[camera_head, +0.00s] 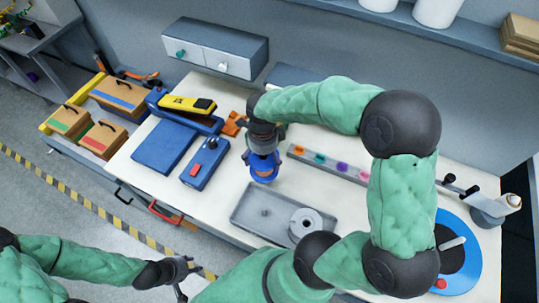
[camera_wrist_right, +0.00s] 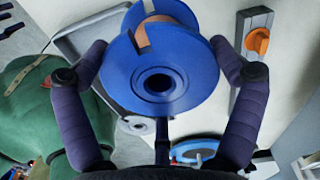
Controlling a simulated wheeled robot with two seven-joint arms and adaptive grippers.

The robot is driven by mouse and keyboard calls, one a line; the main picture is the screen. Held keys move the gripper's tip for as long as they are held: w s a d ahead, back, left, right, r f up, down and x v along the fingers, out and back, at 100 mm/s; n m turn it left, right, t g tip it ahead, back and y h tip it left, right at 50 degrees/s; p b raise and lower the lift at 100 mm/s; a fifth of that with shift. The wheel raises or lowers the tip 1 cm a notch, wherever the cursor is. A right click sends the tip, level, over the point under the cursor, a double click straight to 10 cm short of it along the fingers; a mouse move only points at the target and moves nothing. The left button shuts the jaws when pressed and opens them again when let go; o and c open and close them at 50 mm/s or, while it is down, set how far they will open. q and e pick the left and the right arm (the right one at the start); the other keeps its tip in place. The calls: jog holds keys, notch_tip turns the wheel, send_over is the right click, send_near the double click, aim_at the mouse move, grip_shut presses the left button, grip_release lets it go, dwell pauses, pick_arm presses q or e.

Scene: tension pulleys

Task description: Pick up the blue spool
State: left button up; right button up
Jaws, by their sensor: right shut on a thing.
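The blue spool (camera_head: 264,170) is in the grip of my right gripper (camera_head: 263,140), above the white worktop. In the right wrist view the spool (camera_wrist_right: 165,85) sits between the two dark fingers of my right gripper (camera_wrist_right: 162,62), which touch its sides. Its blue flange with a dark centre hole faces the camera, and a copper-coloured winding shows behind it. My left gripper (camera_head: 181,275) is empty, with its fingers apart, in front of the table's front edge at lower left.
A grey tray (camera_head: 248,214) with a pale spool (camera_head: 305,222) at its right end lies below the held spool. A strip with coloured pieces (camera_head: 322,162) is behind. Blue boxes (camera_head: 205,163) stand left; a blue turntable (camera_head: 466,262) stands right.

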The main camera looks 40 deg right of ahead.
pick_arm(q)
jog(key=shift+r+p, duration=0.35)
jog(key=shift+r, duration=0.15)
pick_arm(e)
jog(key=s+a+r, duration=0.3)
jog(key=a+r, duration=0.1)
jog(key=a, duration=0.4)
jog(key=shift+s+a+r, duration=0.3)
jog(key=shift+a, duration=0.05)
